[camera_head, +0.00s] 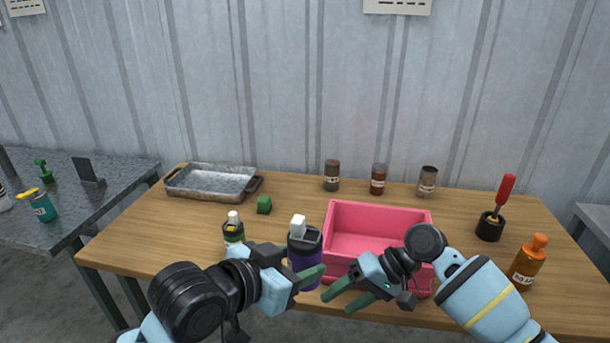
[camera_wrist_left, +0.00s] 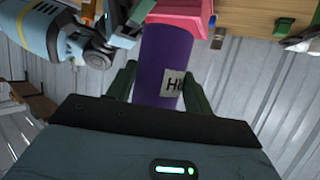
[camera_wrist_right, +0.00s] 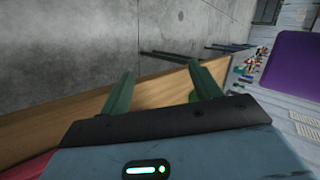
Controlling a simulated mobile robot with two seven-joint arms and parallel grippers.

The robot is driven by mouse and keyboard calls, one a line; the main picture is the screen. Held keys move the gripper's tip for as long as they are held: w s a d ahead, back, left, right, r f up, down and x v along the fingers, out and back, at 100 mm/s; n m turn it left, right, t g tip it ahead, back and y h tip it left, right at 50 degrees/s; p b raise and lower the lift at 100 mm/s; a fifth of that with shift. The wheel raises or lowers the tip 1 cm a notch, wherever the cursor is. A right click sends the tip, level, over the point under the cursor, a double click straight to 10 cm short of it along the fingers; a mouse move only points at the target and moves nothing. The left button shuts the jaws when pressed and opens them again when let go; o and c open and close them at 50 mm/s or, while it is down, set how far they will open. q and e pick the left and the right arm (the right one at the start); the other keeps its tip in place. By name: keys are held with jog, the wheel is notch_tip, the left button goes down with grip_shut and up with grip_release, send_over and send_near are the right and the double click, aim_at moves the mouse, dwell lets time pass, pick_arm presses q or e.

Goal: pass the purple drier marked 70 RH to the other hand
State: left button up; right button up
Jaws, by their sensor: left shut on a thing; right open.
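The purple drier (camera_head: 303,270) has a dark top and a white cap and is held upright in front of the table's near edge. My left gripper (camera_head: 309,281) is shut on it. In the left wrist view the drier (camera_wrist_left: 165,62) sits between the two green fingers, with a white label only partly readable. My right gripper (camera_head: 338,303) is open and empty, just right of the drier, its fingers pointing towards it and apart from it. In the right wrist view the drier (camera_wrist_right: 287,65) shows as a purple shape at the right edge, outside the fingers.
A pink bin (camera_head: 380,210) stands right behind the grippers. A small bottle (camera_head: 233,236), a green cube (camera_head: 264,204) and a metal tray (camera_head: 210,198) are to the left. Several jars stand behind. An orange bottle (camera_head: 526,266) and a red-handled tool (camera_head: 505,190) in a black holder are right.

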notch_tip(320, 180, up, 10)
jog(key=w+n+g+h, duration=0.1)
jog(key=w+n+h, duration=0.1)
notch_tip(320, 180, up, 19)
jog(key=n+t+h, duration=0.3)
jog(key=n+h, duration=0.4)
jog(key=n, duration=0.2)
send_over(305, 236)
notch_tip(305, 236, down, 12)
jog(key=c, duration=0.6)
pick_arm(q)
jog(key=o, duration=1.1)
pick_arm(e)
jog(key=shift+c, duration=1)
